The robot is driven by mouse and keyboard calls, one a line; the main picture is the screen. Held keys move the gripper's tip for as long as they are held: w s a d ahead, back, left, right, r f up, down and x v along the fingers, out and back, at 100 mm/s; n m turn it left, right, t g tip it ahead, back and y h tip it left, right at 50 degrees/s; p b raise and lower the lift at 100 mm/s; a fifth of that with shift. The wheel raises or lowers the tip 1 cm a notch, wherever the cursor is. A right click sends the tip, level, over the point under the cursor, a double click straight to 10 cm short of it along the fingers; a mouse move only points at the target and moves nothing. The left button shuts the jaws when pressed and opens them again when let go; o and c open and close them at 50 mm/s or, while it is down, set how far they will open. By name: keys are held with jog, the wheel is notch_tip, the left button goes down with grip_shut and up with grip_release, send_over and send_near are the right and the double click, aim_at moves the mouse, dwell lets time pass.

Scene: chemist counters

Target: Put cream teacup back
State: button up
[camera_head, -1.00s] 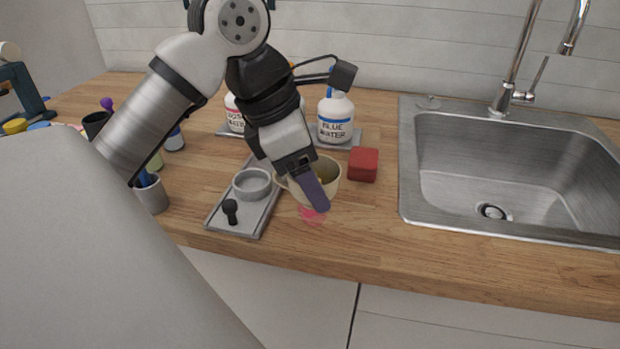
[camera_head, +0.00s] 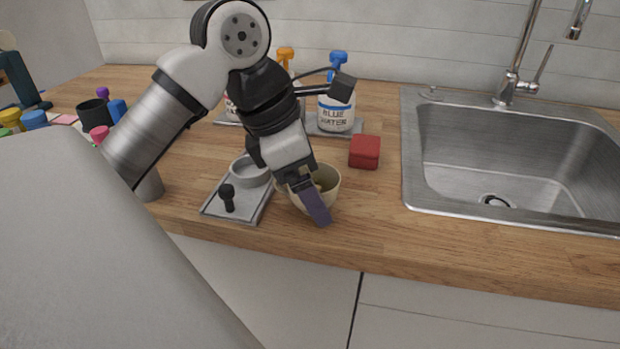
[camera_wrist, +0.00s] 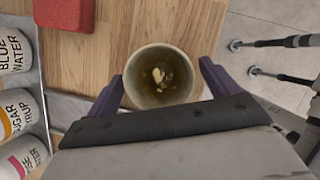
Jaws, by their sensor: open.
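The cream teacup (camera_head: 328,184) stands upright on the wooden counter near its front edge, just right of a grey tray. In the wrist view the teacup (camera_wrist: 160,72) shows from above, with dark liquid and a pale heart-like shape inside. My gripper (camera_head: 312,198) is at the cup, one purple finger in front of it. In the wrist view my gripper (camera_wrist: 164,82) is open, with one purple finger on each side of the cup's near part. I cannot tell whether either finger touches it. The cup's left side is partly hidden in the head view.
The grey tray (camera_head: 236,208) holds a ring-shaped holder (camera_head: 250,171) and a black knob (camera_head: 227,197). A red block (camera_head: 365,152) lies behind the cup. Labelled bottles (camera_head: 336,110) stand at the back. The steel sink (camera_head: 412,190) is right, with bare counter before it.

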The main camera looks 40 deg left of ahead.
jog(key=shift+s+a+r, duration=0.1)
jog(key=shift+r, duration=0.4)
jog(key=p+v, duration=0.1)
jog(key=v, duration=1)
jog(key=shift+r, duration=0.1)
